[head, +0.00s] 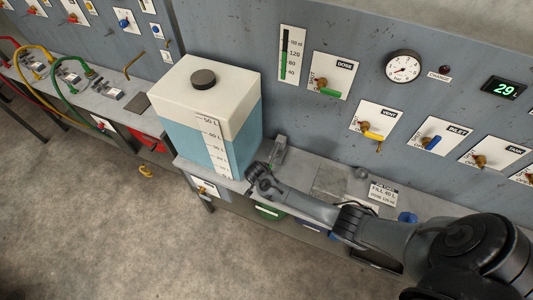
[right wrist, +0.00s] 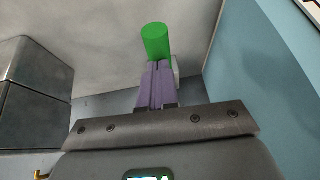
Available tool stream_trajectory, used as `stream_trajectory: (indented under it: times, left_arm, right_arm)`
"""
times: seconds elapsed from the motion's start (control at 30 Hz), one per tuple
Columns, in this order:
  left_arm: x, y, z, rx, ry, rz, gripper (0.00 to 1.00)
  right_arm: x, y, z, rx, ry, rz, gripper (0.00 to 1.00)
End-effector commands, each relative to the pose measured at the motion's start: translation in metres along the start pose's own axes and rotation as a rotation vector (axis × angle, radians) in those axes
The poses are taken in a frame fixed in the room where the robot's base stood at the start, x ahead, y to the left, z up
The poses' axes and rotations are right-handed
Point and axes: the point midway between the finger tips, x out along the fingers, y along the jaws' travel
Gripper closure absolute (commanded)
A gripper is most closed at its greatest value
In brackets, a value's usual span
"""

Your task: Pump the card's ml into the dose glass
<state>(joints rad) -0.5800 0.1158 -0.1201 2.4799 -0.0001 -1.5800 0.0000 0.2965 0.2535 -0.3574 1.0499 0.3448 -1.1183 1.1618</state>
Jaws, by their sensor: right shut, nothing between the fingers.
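A card (head: 383,193) lies on the counter; it reads "FILL 40 L", with a smaller second line that is hard to read. A narrow upright scale in ml, seemingly the dose glass (head: 290,55), is on the panel; green shows in it, but its level is unclear. Right of it is the DOSE plate (head: 333,75) with a green lever (head: 329,93). My right gripper (head: 254,180) is low beside the tank's front right corner. In the right wrist view its purple fingers (right wrist: 157,85) are shut and empty, with a green cylinder (right wrist: 155,42) just beyond them; contact is unclear. My left gripper is out of view.
The tank (head: 215,115) with blue liquid and a black cap stands left of my right gripper. A grey block (head: 279,147) is behind the gripper. VENT (head: 376,121), INLET (head: 445,135) and DRAIN (head: 488,155) plates line the panel. A display (head: 504,88) reads 29.

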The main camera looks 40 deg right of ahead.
Motion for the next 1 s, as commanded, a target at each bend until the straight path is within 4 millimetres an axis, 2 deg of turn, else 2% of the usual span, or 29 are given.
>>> stream_trajectory:
  times: [0.2,0.7,0.87,1.0]
  left_arm:
    - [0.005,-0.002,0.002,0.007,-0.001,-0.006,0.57]
    - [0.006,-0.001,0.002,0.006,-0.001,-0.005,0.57]
    - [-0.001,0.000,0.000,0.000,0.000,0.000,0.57]
    - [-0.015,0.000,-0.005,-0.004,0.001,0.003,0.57]
  right_arm:
    - [0.008,0.002,0.007,-0.002,-0.004,0.003,1.00]
    - [0.012,0.005,0.011,-0.009,-0.006,0.005,1.00]
    - [0.006,0.004,0.009,-0.010,-0.006,0.004,1.00]
    - [-0.007,0.004,0.003,-0.010,-0.006,0.003,1.00]
